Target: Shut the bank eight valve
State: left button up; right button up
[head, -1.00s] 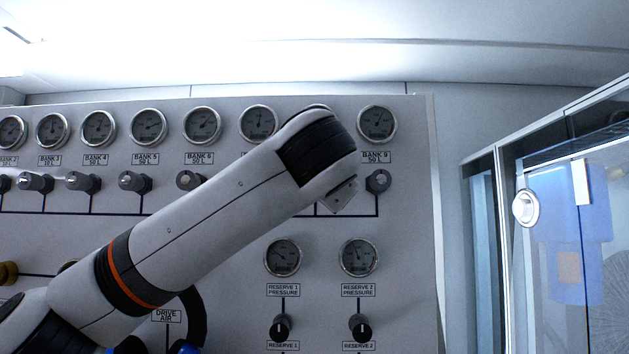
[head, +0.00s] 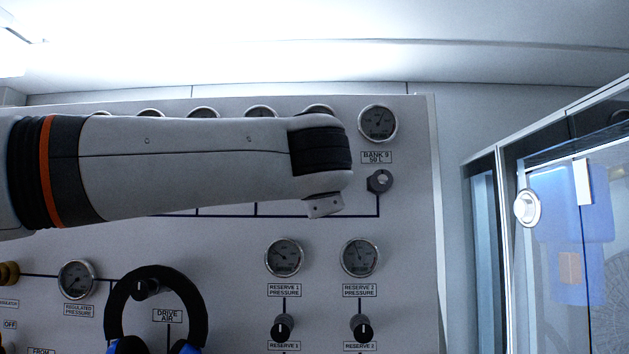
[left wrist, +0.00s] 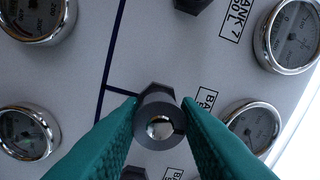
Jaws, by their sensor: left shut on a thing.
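The bank eight valve (left wrist: 159,128) is a dark grey knob with a shiny round centre, in the middle of the left wrist view. The label beside it is partly cut off behind a finger and reads only "BA". My left gripper (left wrist: 160,106) has teal fingers closed on the two sides of this knob. In the head view my left forearm and wrist hide this valve, its label and the gripper's fingers. My right gripper is in neither view.
The bank 9 valve (head: 379,181) sits just right of my wrist, under its gauge (head: 377,123). Reserve 1 (head: 283,328) and Reserve 2 (head: 361,328) knobs are lower. Black headphones (head: 196,300) hang on the panel. A glass-doored cabinet (head: 510,250) stands at right.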

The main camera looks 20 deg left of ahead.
pick_arm(q)
jog(key=shift+f+m, duration=0.15)
jog(key=shift+m, duration=0.25)
jog(key=o, duration=1)
jog(key=shift+c, duration=0.2)
jog(key=shift+d, duration=0.1)
jog(key=v, duration=1.2)
